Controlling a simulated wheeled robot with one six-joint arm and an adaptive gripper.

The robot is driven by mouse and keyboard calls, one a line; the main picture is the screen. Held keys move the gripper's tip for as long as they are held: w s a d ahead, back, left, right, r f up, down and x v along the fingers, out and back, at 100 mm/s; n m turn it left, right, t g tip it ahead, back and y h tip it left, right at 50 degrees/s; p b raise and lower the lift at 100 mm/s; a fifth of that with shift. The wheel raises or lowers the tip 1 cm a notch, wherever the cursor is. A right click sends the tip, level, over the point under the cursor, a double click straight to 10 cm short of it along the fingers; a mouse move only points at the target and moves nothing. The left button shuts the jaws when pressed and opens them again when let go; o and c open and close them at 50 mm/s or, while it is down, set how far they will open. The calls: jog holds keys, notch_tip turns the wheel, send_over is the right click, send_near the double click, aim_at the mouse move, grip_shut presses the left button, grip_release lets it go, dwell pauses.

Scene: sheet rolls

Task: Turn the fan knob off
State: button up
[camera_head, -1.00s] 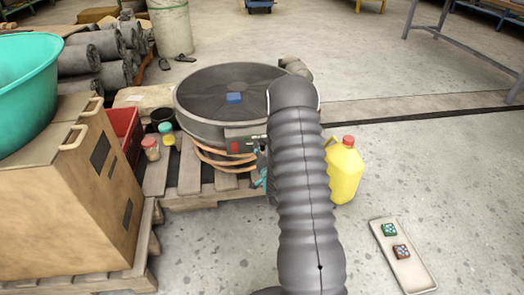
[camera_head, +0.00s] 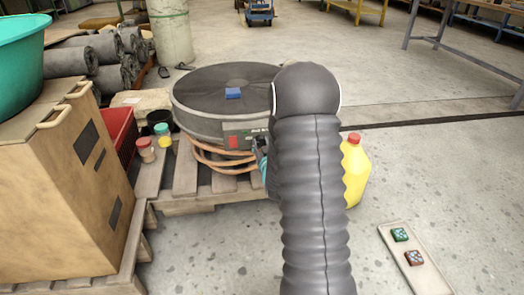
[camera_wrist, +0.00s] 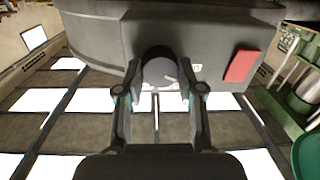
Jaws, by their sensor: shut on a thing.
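The fan (camera_head: 215,95) is a large dark round drum with a grey control box (camera_head: 255,138) on its front side. The box carries a red patch (camera_head: 234,142), which also shows at the right in the wrist view (camera_wrist: 242,66). The round dark fan knob (camera_wrist: 158,67) sits on the box face in the wrist view. My gripper (camera_wrist: 160,88) has its two fingers on either side of the knob, shut on it. In the head view my gripper (camera_head: 263,158) is partly hidden by my arm, and the knob is not clear. The knob's setting cannot be read.
The fan stands on a wooden pallet (camera_head: 190,180), with a coiled orange hose (camera_head: 215,160) under it. Small jars (camera_head: 146,150) stand left of it, near a large cardboard box (camera_head: 75,190). A yellow jug (camera_head: 355,172) stands right of my arm.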

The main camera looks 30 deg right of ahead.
jog(key=shift+n, duration=0.6)
jog(key=shift+r, duration=0.1)
jog(key=o, duration=1.1)
jog(key=shift+o, duration=0.2)
jog(key=v, duration=0.7)
jog(key=shift+s, duration=0.2)
